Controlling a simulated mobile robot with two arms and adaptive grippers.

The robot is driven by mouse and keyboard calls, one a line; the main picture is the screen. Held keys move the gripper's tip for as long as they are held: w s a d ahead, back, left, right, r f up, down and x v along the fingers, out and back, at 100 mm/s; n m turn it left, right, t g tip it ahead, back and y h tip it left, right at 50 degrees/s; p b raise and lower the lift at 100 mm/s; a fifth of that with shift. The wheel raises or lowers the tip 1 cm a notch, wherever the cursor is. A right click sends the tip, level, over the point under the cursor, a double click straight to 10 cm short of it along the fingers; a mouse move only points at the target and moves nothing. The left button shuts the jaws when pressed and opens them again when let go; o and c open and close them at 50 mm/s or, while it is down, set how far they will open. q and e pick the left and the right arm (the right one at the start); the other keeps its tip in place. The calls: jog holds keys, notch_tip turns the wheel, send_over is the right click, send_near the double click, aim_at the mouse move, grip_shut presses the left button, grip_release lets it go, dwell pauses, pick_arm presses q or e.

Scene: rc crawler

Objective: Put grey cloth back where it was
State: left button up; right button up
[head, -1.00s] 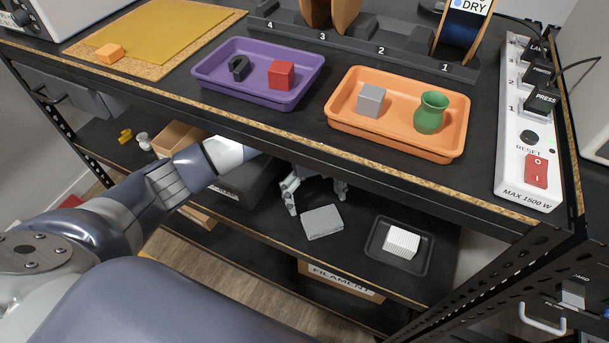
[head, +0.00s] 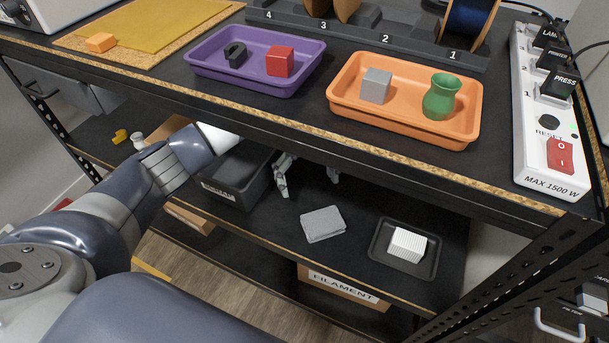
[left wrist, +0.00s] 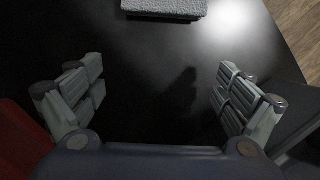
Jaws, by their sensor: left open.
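The grey cloth (head: 323,224) lies folded flat on the black lower shelf, left of a small black tray (head: 376,262). In the left wrist view the cloth (left wrist: 165,7) shows at the top edge, beyond the fingertips and apart from them. My left gripper (head: 308,180) is open and empty under the upper shelf, behind the cloth; part of it is hidden by the shelf edge. The left wrist view shows its two fingers (left wrist: 160,85) spread wide over bare black shelf. My right gripper is not in view.
The black tray holds a white ribbed block (head: 408,245). A dark bin (head: 232,190) stands left of my left gripper. The upper shelf's edge (head: 300,131) runs above my arm. On top are a purple tray (head: 213,78) and an orange tray (head: 400,130) with small objects.

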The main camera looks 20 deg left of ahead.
pick_arm(q)
jog(key=shift+w+a+f+b, duration=0.2)
jog(key=shift+w+a+b, duration=0.15)
jog(key=shift+b, duration=0.1)
jog(key=shift+w+a+r+b, duration=0.1)
jog(key=shift+w+a+b, duration=0.4)
jog(key=shift+w, duration=0.1)
jog(key=shift+r, duration=0.1)
